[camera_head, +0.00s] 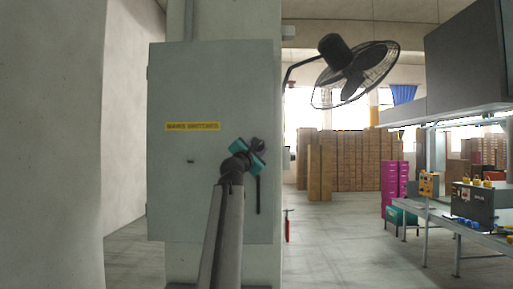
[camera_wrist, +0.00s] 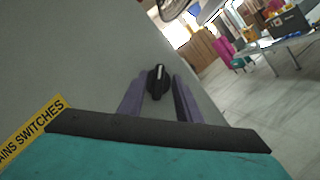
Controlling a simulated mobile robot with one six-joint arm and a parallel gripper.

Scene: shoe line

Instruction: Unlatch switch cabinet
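The grey switch cabinet (camera_head: 205,210) is mounted on a pillar in the head view, its door shut. It has a yellow "MAINS SWITCHES" label (camera_head: 192,126), which also shows in the wrist view (camera_wrist: 32,131). A round black latch knob (camera_wrist: 158,84) with a pale mark sits on the door in the wrist view. My gripper (camera_head: 259,146) is in front of the door's right side. In the wrist view its fingers (camera_wrist: 159,82) are apart, one on each side of the knob, with gaps visible. How near the tips are to the door is hard to tell.
A black fan (camera_head: 345,75) juts out right of the cabinet. A workbench (camera_head: 440,215) with devices stands at the right, near stacked magenta boxes (camera_head: 394,187). Brown cartons (camera_head: 345,160) fill the back.

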